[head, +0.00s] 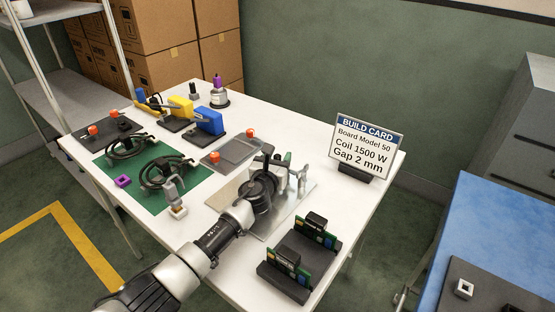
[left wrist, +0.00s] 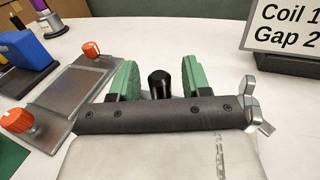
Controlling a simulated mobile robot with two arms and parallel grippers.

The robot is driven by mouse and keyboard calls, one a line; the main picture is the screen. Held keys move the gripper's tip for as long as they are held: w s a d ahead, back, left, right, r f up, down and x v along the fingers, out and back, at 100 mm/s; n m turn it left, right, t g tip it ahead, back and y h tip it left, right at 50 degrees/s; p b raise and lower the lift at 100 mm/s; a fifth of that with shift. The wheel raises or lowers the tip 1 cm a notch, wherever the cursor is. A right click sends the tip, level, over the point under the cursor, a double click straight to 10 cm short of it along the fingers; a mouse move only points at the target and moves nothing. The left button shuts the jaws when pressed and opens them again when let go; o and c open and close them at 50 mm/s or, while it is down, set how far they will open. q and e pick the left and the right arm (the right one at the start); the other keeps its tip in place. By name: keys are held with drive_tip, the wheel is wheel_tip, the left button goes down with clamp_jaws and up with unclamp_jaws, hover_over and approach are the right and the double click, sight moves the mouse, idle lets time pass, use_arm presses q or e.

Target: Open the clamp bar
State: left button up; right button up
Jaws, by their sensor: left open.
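My left gripper (head: 277,161) is over the metal fixture plate (head: 294,208) near the middle of the table. In the left wrist view its two green fingertips (left wrist: 158,70) stand apart. A short black upright knob (left wrist: 160,85), which looks like the clamp bar's handle, shows between them with room on both sides. Silver bracket parts (head: 304,181) of the fixture stand just right of the gripper, and they also show in the left wrist view (left wrist: 254,107). The gripper hides most of the clamp bar, so I cannot tell its angle.
A grey tray with orange knobs (head: 231,150) lies behind left. A green mat (head: 111,179) holds black coils. A black rack (head: 282,284) with circuit boards stands at the front right. A build card (head: 366,147) stands at the back right. Blue and yellow tools are farther back.

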drive_tip(key=shift+d, duration=0.15)
use_arm(q)
clamp_jaws()
use_arm(e)
drive_tip(key=shift+d, duration=0.15)
drive_tip(key=shift+r, duration=0.1)
